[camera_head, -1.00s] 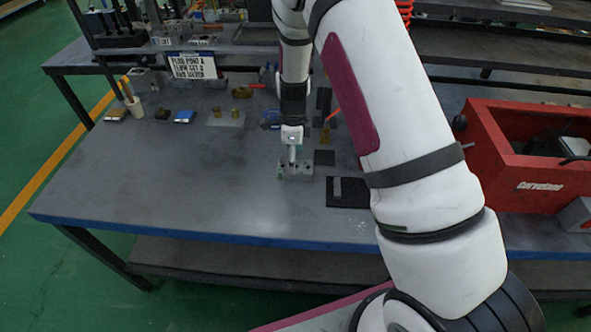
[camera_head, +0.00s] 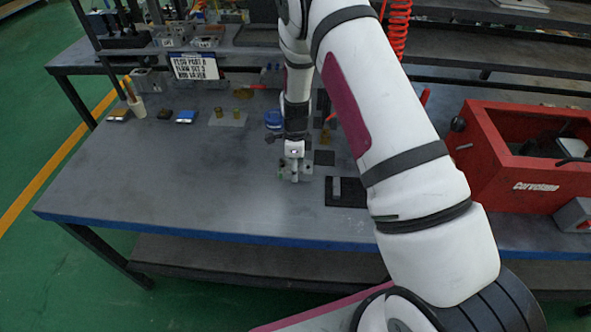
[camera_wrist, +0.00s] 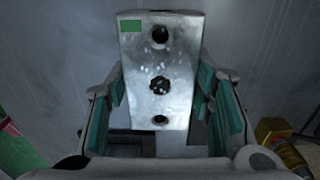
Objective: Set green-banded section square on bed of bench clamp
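In the wrist view the green-banded section (camera_wrist: 160,90) is a pale metal block. It has a green patch at its upper left corner and dark round holes down its face. It lies between the two teal-padded fingers of my gripper (camera_wrist: 161,75). The pads are very close to its sides; I cannot tell whether they press on it. In the head view my gripper (camera_head: 294,172) is low over the bench, at a small grey block with green marks (camera_head: 306,168). I cannot tell whether this block is the section or the bench clamp, and I cannot make out the clamp's bed.
A black mat with a grey bar (camera_head: 337,187) lies right of my gripper. A red toolbox (camera_head: 535,188) stands far right. Brass pieces (camera_head: 237,113), a blue round item (camera_head: 273,119) and a sign (camera_head: 195,66) are behind. The bench's left part (camera_head: 150,180) is clear.

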